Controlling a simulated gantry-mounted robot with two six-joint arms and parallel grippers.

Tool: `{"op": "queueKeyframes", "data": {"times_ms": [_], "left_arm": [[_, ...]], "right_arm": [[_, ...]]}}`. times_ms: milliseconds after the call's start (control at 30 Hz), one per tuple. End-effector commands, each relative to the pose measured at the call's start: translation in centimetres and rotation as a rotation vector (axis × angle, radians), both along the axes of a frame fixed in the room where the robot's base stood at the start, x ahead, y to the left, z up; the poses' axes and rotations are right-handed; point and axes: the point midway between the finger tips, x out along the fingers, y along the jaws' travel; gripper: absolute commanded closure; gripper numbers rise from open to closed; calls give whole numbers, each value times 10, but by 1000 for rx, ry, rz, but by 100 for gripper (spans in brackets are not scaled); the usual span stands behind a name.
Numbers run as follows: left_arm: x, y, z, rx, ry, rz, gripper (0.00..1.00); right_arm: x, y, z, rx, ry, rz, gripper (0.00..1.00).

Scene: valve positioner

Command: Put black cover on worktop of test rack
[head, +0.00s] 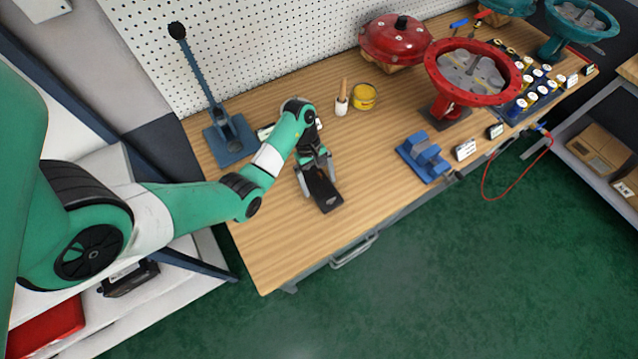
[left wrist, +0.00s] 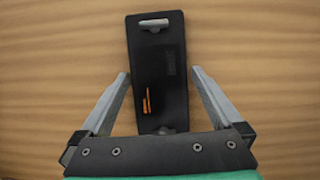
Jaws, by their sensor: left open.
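The black cover (head: 323,190) lies on the wooden worktop (head: 285,240), left of the middle in the head view. In the left wrist view the black cover (left wrist: 158,70) is a long dark plate with orange marks and a light metal piece at its far end. My left gripper (head: 319,180) is over the cover, pointing down. In the left wrist view its two fingers (left wrist: 159,75) are spread, one on each side of the cover, with a gap on both sides. The near end of the cover is hidden behind the gripper body. My right gripper is not in view.
A blue lever press (head: 230,140) stands behind left. A brush (head: 342,100) and yellow tin (head: 364,97) stand behind the cover. A blue vise (head: 424,158) and red valve housing (head: 470,80) are to the right. The front left worktop is clear.

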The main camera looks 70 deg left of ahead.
Motion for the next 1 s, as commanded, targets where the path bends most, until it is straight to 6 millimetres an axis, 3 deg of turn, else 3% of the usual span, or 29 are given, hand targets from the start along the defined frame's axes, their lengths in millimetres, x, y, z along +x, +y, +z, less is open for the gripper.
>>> {"op": "queueKeyframes", "data": {"times_ms": [233, 600, 700, 733, 767, 1000], "left_arm": [[1, -1, -2, 1, -2, 1, 2], [1, -1, -2, 1, -1, 0, 68], [1, -1, -2, 1, -1, 0, 85], [1, -1, -2, 1, -2, 1, 85], [1, -1, -2, 1, -2, 1, 96], [1, -1, 2, 1, -2, 0, 96]], "right_arm": [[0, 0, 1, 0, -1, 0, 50], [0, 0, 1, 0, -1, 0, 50], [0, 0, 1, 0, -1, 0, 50], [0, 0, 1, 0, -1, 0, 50], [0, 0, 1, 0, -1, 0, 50], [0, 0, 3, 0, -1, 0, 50]]}}
